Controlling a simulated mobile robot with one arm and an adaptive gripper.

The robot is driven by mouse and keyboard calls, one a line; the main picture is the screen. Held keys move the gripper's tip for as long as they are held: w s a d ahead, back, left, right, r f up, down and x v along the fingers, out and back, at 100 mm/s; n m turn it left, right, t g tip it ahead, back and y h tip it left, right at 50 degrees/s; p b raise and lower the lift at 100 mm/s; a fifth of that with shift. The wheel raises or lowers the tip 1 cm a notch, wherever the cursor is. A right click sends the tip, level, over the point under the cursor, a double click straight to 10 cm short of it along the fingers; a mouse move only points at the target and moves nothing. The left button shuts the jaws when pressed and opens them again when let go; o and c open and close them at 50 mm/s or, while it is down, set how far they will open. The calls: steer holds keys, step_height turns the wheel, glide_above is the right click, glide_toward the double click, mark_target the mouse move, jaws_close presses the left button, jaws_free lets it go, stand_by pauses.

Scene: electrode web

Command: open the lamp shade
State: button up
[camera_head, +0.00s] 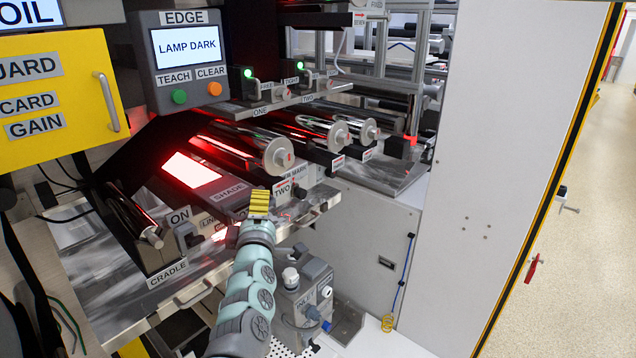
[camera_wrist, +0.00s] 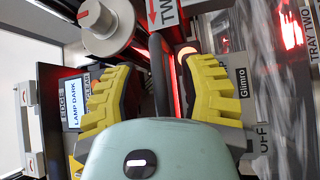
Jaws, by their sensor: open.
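The dark lamp shade, labelled SHADE (camera_head: 229,190), sits on the machine in the head view. A bright red-lit panel (camera_head: 192,169) glows just left of the label. My gripper (camera_head: 259,203) is at the right end of the shade, over the tray's front. In the wrist view my gripper (camera_wrist: 160,70) has its yellow fingers spread. A dark upright bar (camera_wrist: 158,75) stands between them, with a gap on at least part of each side. I cannot tell for sure whether it is the shade's handle. Red light shows beside it. My gripper's body hides its lower end.
Chrome rollers (camera_head: 242,144) lie behind the gripper. A CRADLE roller (camera_head: 135,215) is at the left. The EDGE panel (camera_head: 184,58) reads LAMP DARK. A yellow guard (camera_head: 62,88) stands at the far left. A grey inlet unit (camera_head: 300,288) is below the tray edge.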

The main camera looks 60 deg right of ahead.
steer(key=shift+o, duration=0.4)
jaws_close()
